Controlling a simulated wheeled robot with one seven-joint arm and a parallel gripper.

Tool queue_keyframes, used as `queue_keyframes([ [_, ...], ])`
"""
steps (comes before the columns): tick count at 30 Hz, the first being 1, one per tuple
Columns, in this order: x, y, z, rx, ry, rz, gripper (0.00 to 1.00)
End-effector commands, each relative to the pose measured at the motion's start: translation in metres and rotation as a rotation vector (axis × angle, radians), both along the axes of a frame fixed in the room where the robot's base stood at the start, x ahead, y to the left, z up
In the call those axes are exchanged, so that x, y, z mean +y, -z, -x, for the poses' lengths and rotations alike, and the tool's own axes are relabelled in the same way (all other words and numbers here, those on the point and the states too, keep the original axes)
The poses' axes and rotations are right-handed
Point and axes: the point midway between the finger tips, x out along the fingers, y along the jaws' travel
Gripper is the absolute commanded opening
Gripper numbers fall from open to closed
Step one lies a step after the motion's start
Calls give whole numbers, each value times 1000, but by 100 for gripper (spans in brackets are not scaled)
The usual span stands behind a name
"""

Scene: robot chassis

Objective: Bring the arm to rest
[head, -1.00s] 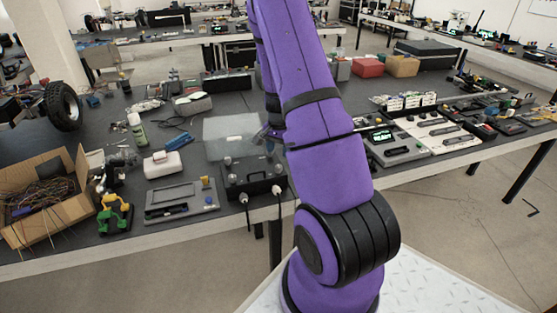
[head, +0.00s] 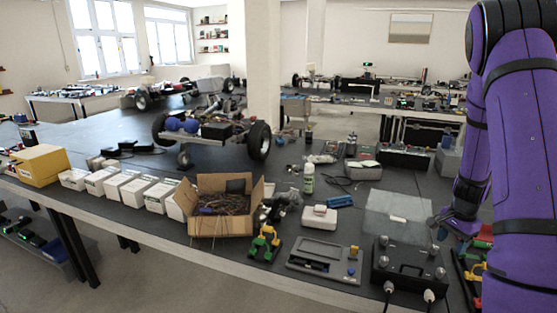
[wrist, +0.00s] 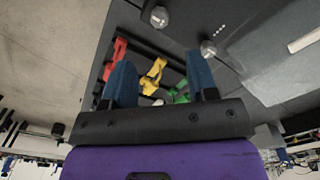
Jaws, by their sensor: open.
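My purple arm (head: 525,150) fills the right edge of the head view, bent at a black-banded joint near the top. My gripper (head: 455,222) hangs low beside it over the table, partly hidden by the arm. In the wrist view my gripper (wrist: 160,68) shows two blue fingers spread wide apart with nothing held between them. Beyond the fingers lie red (wrist: 116,52), yellow (wrist: 153,76) and green (wrist: 180,92) pieces on a dark rack. Whether the fingers touch any of these cannot be told.
A black box with knobs (head: 408,268) and a clear lid (head: 398,214) stand left of the arm. A grey tray (head: 325,262), a white box (head: 319,217) and a cardboard box of wires (head: 222,205) line the dark table (head: 135,220). A wheeled chassis (head: 212,132) stands farther back.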

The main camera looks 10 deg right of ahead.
Motion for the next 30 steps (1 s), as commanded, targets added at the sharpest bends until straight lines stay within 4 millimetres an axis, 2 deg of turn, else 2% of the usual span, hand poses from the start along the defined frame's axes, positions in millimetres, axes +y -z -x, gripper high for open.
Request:
queue_keyframes([
  [5,20,-27,-8,-35,-64,-8,53],
  [10,61,-80,-17,-100,-202,-19,53],
  [15,105,-132,-15,-159,-354,-21,53],
  [23,169,-202,8,-238,-593,1,53],
  [30,221,-253,45,-298,-810,49,53],
])
